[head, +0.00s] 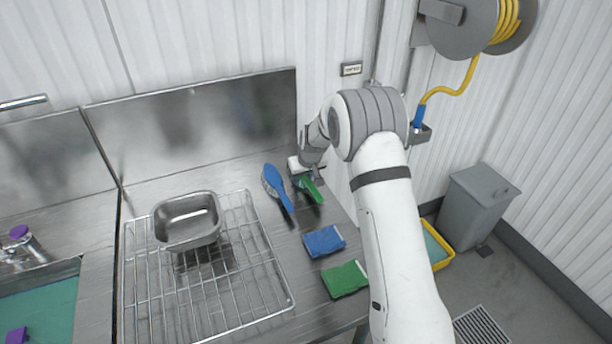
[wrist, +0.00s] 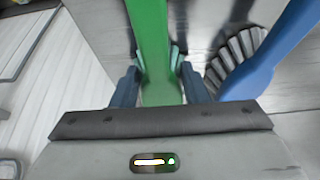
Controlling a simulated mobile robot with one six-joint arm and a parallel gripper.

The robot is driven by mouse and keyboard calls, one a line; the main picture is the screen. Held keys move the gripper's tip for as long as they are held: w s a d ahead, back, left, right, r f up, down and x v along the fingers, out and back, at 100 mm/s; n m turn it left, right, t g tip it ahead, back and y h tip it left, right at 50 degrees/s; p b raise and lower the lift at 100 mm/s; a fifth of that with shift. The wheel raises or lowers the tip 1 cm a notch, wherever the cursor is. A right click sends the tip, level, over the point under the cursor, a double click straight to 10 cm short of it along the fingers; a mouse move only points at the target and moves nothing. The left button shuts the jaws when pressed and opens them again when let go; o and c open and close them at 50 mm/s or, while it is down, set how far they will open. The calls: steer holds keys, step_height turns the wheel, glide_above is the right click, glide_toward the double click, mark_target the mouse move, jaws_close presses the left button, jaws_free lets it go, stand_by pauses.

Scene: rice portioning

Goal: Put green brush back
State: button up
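The green brush (head: 311,190) is at the right side of the steel counter, beside the blue brush. My gripper (head: 301,172) is over its far end. In the wrist view my gripper (wrist: 160,85) has one finger on each side of the green brush (wrist: 152,35), close against it, and appears shut on it. I cannot tell whether the brush touches the counter. The blue brush (head: 274,183) lies just left of it, and its grey bristles and blue body (wrist: 265,65) show at the right in the wrist view.
A blue sponge (head: 324,241) and a green sponge (head: 345,279) lie nearer on the counter (head: 308,268). A wire rack (head: 270,270) with a steel pan (head: 188,240) on it stands left of the brushes. The wall (head: 335,150) rises behind the gripper.

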steer(key=o, duration=0.4)
steer(key=shift+c, duration=0.2)
steer(key=s+d+f+b+v, duration=0.1)
steer(key=s+v, duration=0.1)
steer(key=v, duration=0.8)
steer(key=s+d+f+b+v, duration=0.1)
steer(key=s+v, duration=0.1)
steer(key=v, duration=0.8)
steer(key=s+d+r+m, duration=0.1)
steer(key=s+d, duration=0.2)
steer(key=s, duration=0.7)
steer(key=s+d+r+m+h, duration=0.1)
steer(key=s+d+m, duration=0.1)
steer(key=s, duration=0.9)
steer(key=s+d+r+m+g, duration=0.1)
steer(key=s+d, duration=0.4)
steer(key=s, duration=0.6)
steer(key=shift+s+r+h, duration=0.25)
steer(key=shift+r+h, duration=0.15)
steer(key=shift+r, duration=0.05)
steer(key=shift+d, duration=0.1)
